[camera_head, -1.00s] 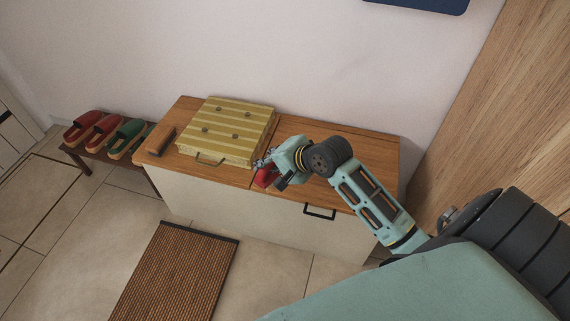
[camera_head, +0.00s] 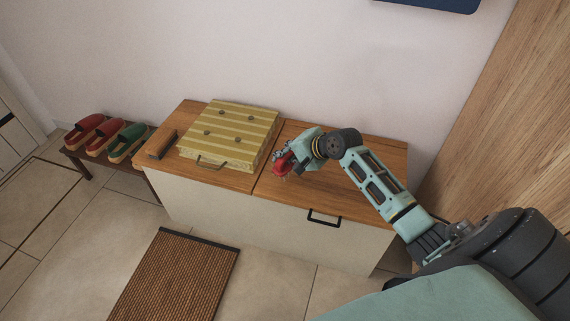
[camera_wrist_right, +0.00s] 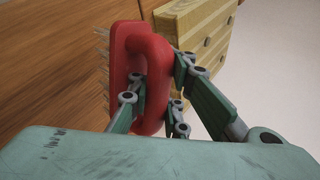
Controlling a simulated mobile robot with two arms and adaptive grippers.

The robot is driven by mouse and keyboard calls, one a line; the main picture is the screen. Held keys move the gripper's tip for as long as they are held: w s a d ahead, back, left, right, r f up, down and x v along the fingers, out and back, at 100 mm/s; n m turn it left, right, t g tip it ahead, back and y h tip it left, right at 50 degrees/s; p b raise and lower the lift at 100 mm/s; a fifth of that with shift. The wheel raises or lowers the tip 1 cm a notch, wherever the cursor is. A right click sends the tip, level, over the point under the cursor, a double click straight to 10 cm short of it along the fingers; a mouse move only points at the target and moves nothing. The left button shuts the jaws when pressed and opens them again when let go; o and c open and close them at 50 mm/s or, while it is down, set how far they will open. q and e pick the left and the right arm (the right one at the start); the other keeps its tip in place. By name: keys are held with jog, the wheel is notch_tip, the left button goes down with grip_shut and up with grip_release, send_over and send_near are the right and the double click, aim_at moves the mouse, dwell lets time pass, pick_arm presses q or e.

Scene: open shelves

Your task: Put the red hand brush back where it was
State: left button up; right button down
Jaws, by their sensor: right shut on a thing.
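The red hand brush (camera_head: 284,163) is held by my right gripper (camera_head: 288,157) above the right part of the wooden bench top, just right of the yellow striped box. In the right wrist view the brush (camera_wrist_right: 135,50) is large, with a loop-like red handle and pale bristles pointing left. The fingers of my right gripper (camera_wrist_right: 155,98) are closed around the handle. Whether the bristles touch the wood is hard to tell. My left gripper is not in view.
The bench (camera_head: 340,190) has a wooden top in two parts and a dark front handle. The yellow striped box (camera_head: 228,135) sits left of the gripper. A dark brush-like block (camera_head: 161,144) lies at the left end. Slippers (camera_head: 105,133) stand on a low rack; a brown mat (camera_head: 178,275) lies in front.

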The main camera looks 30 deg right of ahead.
notch_tip(320, 180, down, 4)
jog(key=shift+r+b, duration=0.1)
jog(key=shift+b, duration=0.65)
jog(key=c, duration=1.7)
grip_release()
jog(key=shift+s, duration=0.1)
jog(key=shift+o, duration=0.2)
